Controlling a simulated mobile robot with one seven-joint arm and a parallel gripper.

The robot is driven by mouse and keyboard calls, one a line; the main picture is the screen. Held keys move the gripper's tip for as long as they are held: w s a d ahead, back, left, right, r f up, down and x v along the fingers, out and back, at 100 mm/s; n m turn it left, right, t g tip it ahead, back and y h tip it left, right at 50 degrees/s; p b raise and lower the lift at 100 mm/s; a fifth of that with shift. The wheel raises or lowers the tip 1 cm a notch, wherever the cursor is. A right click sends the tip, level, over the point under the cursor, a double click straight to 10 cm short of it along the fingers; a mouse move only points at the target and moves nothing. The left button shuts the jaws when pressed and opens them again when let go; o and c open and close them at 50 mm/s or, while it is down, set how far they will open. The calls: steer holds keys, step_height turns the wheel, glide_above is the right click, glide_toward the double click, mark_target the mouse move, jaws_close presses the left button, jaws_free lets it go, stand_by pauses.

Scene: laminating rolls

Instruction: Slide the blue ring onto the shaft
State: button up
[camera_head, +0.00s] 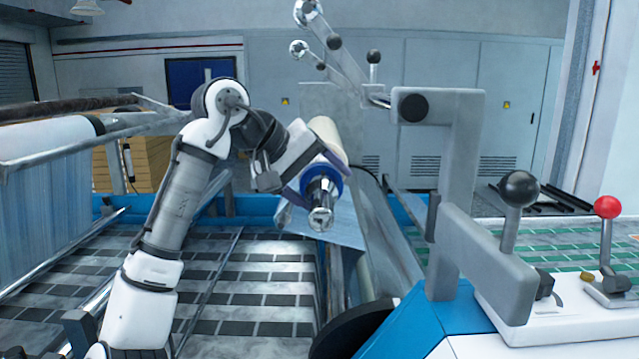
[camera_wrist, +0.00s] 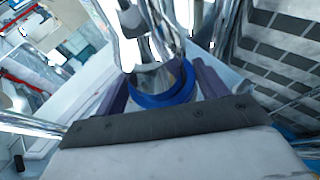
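The blue ring (camera_head: 335,178) is around the metal shaft (camera_head: 320,205) in the head view, with the shaft's end sticking out through it toward the camera. My gripper (camera_head: 316,178) reaches in from the upper left, with its dark purple fingers on two sides of the ring. In the wrist view the ring (camera_wrist: 165,99) sits between the two fingers of my gripper (camera_wrist: 161,78), and they appear to touch its sides. The shiny shaft (camera_wrist: 153,72) shows inside the ring's opening. The ring's far side is partly hidden.
A pale roll (camera_head: 326,134) lies behind the ring. A grey lever bracket (camera_head: 460,165) with black-knobbed and red-knobbed levers (camera_head: 607,207) stands close on the right. A large film roll (camera_head: 45,175) is at the left. Metal rails cross the slatted floor.

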steer(key=o, duration=0.3)
steer(key=shift+o, duration=0.2)
